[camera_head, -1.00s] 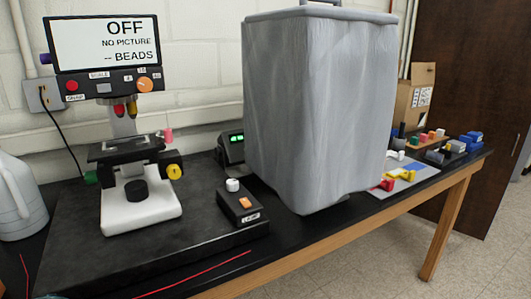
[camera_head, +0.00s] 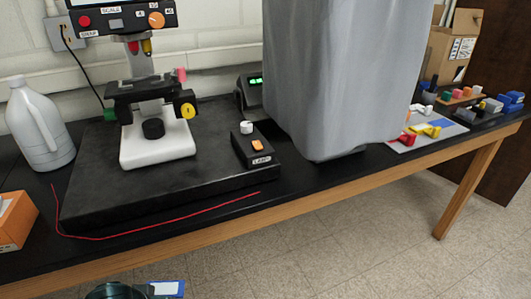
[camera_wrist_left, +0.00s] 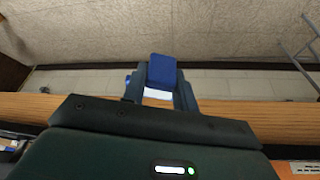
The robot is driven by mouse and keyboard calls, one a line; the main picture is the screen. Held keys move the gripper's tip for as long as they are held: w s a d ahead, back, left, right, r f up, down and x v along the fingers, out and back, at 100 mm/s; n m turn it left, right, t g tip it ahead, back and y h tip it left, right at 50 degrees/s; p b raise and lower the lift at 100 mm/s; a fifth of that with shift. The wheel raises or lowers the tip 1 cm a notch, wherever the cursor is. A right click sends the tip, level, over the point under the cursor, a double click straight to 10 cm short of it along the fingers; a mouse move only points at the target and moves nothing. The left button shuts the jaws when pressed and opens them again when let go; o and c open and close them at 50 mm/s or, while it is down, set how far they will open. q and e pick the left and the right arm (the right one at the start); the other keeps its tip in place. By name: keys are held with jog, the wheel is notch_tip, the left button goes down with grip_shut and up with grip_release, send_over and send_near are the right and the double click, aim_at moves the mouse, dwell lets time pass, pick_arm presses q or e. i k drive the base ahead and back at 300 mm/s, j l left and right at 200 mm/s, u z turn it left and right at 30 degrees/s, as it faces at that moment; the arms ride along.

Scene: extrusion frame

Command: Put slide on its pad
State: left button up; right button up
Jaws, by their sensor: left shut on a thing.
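My left gripper (camera_head: 142,291) shows at the bottom edge of the head view, in front of the table. It is shut on the slide (camera_head: 167,288), a flat piece with a white part and a blue end. In the left wrist view the slide's blue end (camera_wrist_left: 163,70) sticks out beyond the jaws, its white part between them. A pale mat (camera_head: 455,129) on the right of the table has coloured patches, including a blue one; I cannot tell which is the slide's pad. The microscope (camera_head: 157,145) stands on a dark slab. My right gripper is not in view.
A grey jug (camera_head: 40,128) and an orange box (camera_head: 13,222) are at left. Open floor lies before the table.

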aim_at(440, 123)
jog(key=l+z, duration=0.15)
jog(key=l, duration=0.3)
jog(key=l+z, duration=0.15)
jog(key=l, duration=0.3)
jog(key=i+l+z, duration=0.15)
jog(key=l, duration=0.3)
jog(key=l+z, duration=0.15)
jog(key=l, duration=0.3)
jog(key=i+l+z, duration=0.1)
jog(key=l, duration=0.3)
jog(key=i+l+z, duration=0.15)
jog(key=l, duration=0.3)
